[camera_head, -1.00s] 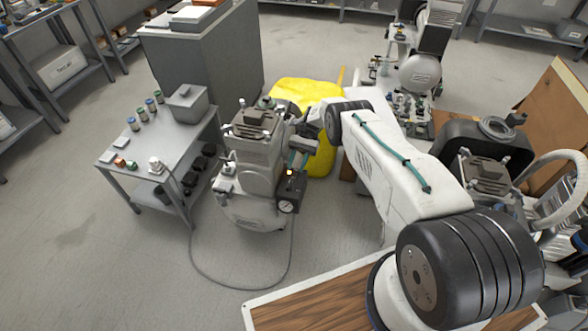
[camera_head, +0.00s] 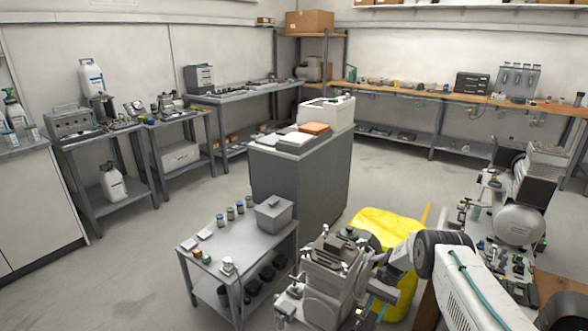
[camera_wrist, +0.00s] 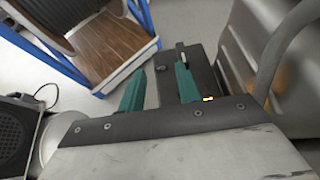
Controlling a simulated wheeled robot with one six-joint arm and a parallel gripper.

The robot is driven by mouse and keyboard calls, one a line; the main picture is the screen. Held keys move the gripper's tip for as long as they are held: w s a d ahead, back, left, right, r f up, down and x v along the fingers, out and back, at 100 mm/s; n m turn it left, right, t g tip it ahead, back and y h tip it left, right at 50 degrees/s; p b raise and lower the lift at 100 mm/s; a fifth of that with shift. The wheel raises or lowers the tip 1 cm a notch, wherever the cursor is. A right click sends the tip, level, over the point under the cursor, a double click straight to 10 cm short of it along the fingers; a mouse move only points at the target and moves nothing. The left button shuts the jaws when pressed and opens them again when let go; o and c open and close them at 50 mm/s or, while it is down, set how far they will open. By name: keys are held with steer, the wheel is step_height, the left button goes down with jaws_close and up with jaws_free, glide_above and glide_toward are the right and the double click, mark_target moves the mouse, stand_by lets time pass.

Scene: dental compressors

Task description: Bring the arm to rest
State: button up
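My arm's end is beside a grey dental compressor (camera_head: 335,262) at the bottom middle of the head view. My gripper (camera_head: 378,287) is small and partly hidden there, at the compressor's right side. In the wrist view my gripper (camera_wrist: 158,75) shows two teal fingers standing apart, with a gap and nothing clearly held between them. A black box (camera_wrist: 200,64) on the compressor's side is close to the right finger; I cannot tell if they touch. The compressor's grey body (camera_wrist: 238,50) fills the right of the wrist view.
A small grey table (camera_head: 242,243) with jars and a lidded box stands left of the compressor. A yellow bin (camera_head: 392,225) is close behind it, and a grey cabinet (camera_head: 300,180) farther back. Another compressor (camera_head: 518,222) stands at the right. Open floor lies at the left.

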steer(key=s+r+n+t+h, duration=0.1)
steer(key=s+r+h, duration=0.15)
steer(key=r, duration=0.95)
steer(key=s+r+n+t+h, duration=0.1)
steer(key=s+r+n, duration=0.15)
steer(key=r, duration=0.85)
steer(key=s+r+n+t+h, duration=0.1)
steer(key=s+r, duration=0.2)
steer(key=r, duration=0.9)
steer(key=s+r+n+t+h, duration=0.1)
steer(key=s+r+t, duration=0.2)
steer(key=s+r, duration=0.3)
steer(key=s+a+r+t+h, duration=0.1)
steer(key=s+r, duration=0.6)
steer(key=s, duration=0.7)
steer(key=s+r+n+t+h, duration=0.1)
steer(key=s+r+t, duration=0.3)
steer(key=s, duration=0.6)
step_height(320, 180, up, 2)
steer(key=shift+s+a+r+n+t, duration=0.15)
steer(key=shift+s+a+n+t, duration=0.05)
steer(key=shift+s+n+t, duration=0.15)
